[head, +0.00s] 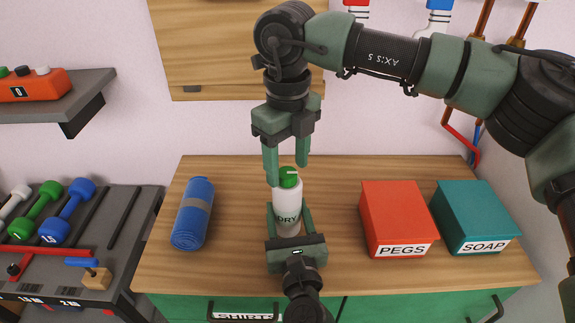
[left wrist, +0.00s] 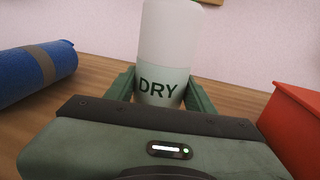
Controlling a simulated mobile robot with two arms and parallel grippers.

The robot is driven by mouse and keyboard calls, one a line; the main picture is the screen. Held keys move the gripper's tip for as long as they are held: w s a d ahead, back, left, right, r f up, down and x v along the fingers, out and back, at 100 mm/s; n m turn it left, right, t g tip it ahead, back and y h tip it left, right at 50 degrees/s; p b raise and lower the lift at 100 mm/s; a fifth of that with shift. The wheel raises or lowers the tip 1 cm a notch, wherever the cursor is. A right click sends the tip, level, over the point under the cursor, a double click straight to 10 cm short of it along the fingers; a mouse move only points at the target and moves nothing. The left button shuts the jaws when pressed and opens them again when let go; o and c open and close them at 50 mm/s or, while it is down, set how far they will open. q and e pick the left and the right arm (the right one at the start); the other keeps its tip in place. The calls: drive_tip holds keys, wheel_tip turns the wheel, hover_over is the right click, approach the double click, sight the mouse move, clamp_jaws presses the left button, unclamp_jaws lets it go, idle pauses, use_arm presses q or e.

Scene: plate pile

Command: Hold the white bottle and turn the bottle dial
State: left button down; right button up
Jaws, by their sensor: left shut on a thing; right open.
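The white bottle (head: 287,196) stands upright on the wooden counter, with a green dial (head: 289,178) on top. Its lower part carries the word DRY, which also shows on the bottle in the left wrist view (left wrist: 172,45). My left gripper (head: 288,222) comes from the front and is shut on the bottle's lower part, one finger on each side. My right gripper (head: 286,170) points down from above and is open, with its fingertips around the level of the dial. The left finger covers part of the dial's left side. I cannot tell whether either finger touches the dial.
A blue roll (head: 193,214) with a grey band lies left of the bottle. A red PEGS box (head: 394,215) and a teal SOAP box (head: 470,215) stand to the right on the counter (head: 335,270). A rack with dumbbells (head: 68,212) is at far left.

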sight(287, 172)
wheel_tip(287, 172, up, 11)
idle(0.3)
use_arm(q)
drive_tip(key=shift+c, duration=2.3)
unclamp_jaws()
drive_tip(key=shift+s, duration=0.15)
